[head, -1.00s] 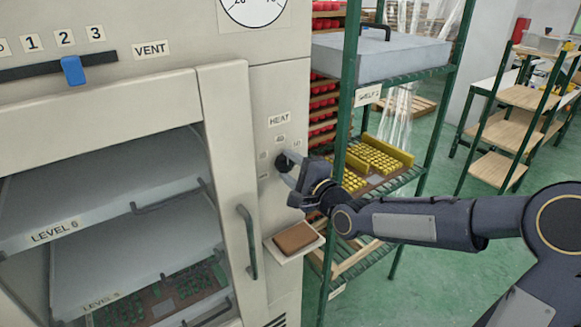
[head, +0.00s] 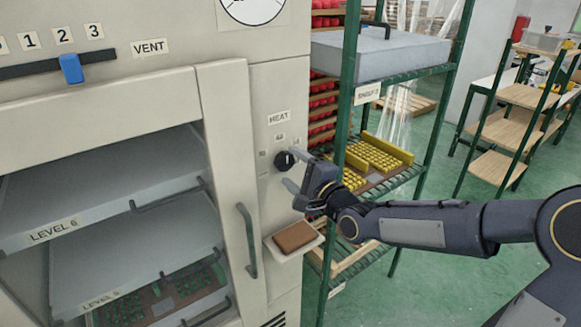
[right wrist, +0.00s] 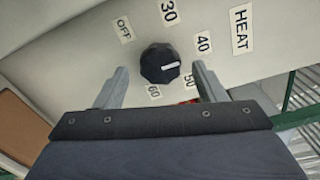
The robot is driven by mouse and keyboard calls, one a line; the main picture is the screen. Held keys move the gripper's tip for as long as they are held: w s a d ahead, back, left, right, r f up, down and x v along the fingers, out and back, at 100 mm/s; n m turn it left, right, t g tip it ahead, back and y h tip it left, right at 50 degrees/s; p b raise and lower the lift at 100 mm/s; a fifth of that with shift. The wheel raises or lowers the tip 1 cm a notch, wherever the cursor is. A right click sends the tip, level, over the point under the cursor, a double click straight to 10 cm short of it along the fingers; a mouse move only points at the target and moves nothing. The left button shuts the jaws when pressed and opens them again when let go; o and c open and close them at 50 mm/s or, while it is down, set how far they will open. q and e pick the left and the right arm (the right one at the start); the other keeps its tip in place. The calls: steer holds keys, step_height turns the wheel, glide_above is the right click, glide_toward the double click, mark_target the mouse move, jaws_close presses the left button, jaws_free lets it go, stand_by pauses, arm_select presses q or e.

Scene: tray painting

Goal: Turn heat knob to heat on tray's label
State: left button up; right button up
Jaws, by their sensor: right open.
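The black heat knob (head: 285,161) is on the oven's front panel, under the HEAT label (head: 279,118). In the right wrist view the knob (right wrist: 158,62) has a white mark pointing between the 40 (right wrist: 203,42) and the 50 (right wrist: 190,80), which is partly covered by a finger. My right gripper (head: 295,171) is open, its fingers apart and just short of the knob, one to each side. It also shows in the right wrist view (right wrist: 155,88). Trays with labels reading LEVEL (head: 53,231) are in the oven; I see no heat value on them.
The vertical door handle (head: 246,240) is left of the knob, and a small ledge with a brown pad (head: 295,236) is below it. A green shelf rack (head: 350,100) stands close on the right. A blue slider (head: 72,69) is at top left.

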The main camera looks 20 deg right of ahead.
steer(key=v, duration=0.6)
steer(key=shift+p, duration=0.45)
steer(key=shift+s+f, duration=0.1)
steer(key=s+d+f+n+g+h, duration=0.2)
steer(key=s+f+n+g+h, duration=0.15)
steer(key=s, duration=0.25)
steer(key=s+d+f+n+g+h, duration=0.2)
steer(key=s+f+n+g, duration=0.1)
steer(key=s+n, duration=0.25)
steer(key=s+a+f+n+g+y, duration=0.1)
steer(key=s+n+g, duration=0.1)
steer(key=s, duration=0.6)
steer(key=s+a+f+n+g+y, duration=0.2)
steer(key=s+n+g, duration=0.1)
steer(key=s, duration=0.5)
steer(key=shift+f+n, duration=0.2)
steer(key=shift+n, duration=0.5)
